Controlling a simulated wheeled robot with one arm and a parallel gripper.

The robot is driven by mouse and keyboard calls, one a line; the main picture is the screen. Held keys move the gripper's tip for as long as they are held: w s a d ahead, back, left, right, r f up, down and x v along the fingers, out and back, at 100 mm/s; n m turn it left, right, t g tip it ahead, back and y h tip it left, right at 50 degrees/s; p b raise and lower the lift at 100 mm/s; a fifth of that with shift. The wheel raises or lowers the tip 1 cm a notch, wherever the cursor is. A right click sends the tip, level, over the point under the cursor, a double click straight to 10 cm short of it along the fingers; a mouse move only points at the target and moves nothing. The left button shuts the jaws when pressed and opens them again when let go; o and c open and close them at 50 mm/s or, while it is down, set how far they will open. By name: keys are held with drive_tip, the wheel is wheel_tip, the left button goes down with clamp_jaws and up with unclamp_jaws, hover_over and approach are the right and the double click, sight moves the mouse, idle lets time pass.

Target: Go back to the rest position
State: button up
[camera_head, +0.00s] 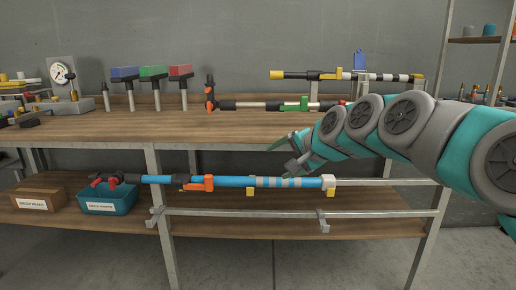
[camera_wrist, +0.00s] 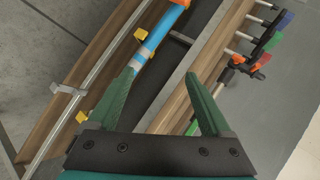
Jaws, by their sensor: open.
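My gripper (camera_head: 284,152) is open and empty. In the head view it is at the front edge of the workbench, above the blue pole (camera_head: 226,182). In the wrist view my gripper (camera_wrist: 160,76) has its two green fingers spread wide. The blue pole (camera_wrist: 158,32) shows beyond and partly behind the left finger, and nothing is held between the fingers. The pole has an orange clamp, grey bands and a white end. It lies along yellow hooks on the rail below the bench top. My arm reaches in from the right.
The wooden bench top (camera_head: 230,128) carries a pole with a green clip (camera_head: 290,104), a yellow-ended pole (camera_head: 300,75) on a rack and several coloured brush heads (camera_head: 152,73). A teal bin (camera_head: 110,200) and a brown box (camera_head: 38,199) stand on the lower shelf (camera_head: 290,226).

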drive_tip(key=s+d+f+n+g+h, duration=0.2)
drive_tip(key=s+f, duration=0.6)
drive_tip(key=s, duration=0.6)
drive_tip(key=s+d+f+n+g+h, duration=0.2)
drive_tip(key=s+f, duration=0.6)
drive_tip(key=s, duration=0.5)
drive_tip(key=s+d+f+n+g+h, duration=0.2)
drive_tip(key=s+d+f+n+g, duration=0.2)
drive_tip(key=s, duration=1)
wheel_tip(320, 180, down, 5)
drive_tip(key=d+g, duration=0.1)
drive_tip(key=g, duration=0.2)
drive_tip(key=shift+s+n, duration=0.3)
drive_tip(key=shift+s, duration=0.05)
